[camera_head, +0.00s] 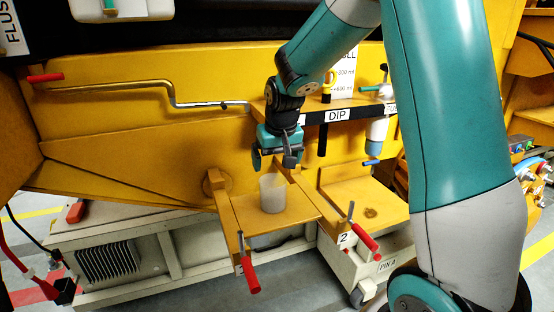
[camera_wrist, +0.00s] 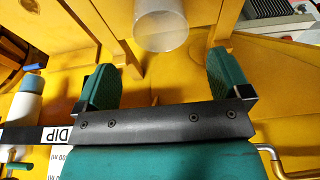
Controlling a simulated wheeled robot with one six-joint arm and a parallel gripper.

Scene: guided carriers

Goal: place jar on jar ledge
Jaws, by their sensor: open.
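A translucent whitish jar (camera_head: 272,193) stands upright on a small yellow ledge (camera_head: 300,210) that juts from the yellow machine wall. My gripper (camera_head: 276,162) is open and empty, just above and behind the jar. In the wrist view, my gripper's two teal fingers (camera_wrist: 164,72) are spread wide. The jar (camera_wrist: 160,28) shows beyond their tips, roughly centred between them and apart from both. Its far end is cut off by the frame's top edge. I cannot tell which ledge the task calls the jar ledge.
A second yellow ledge (camera_head: 365,194) is to the right, empty except for a dark mark. Red-handled levers (camera_head: 248,277) (camera_head: 364,238) hang at the ledges' fronts. A shelf labelled DIP (camera_head: 338,115) holds a white and blue bottle (camera_head: 378,132). A bent pipe (camera_head: 160,88) runs along the wall.

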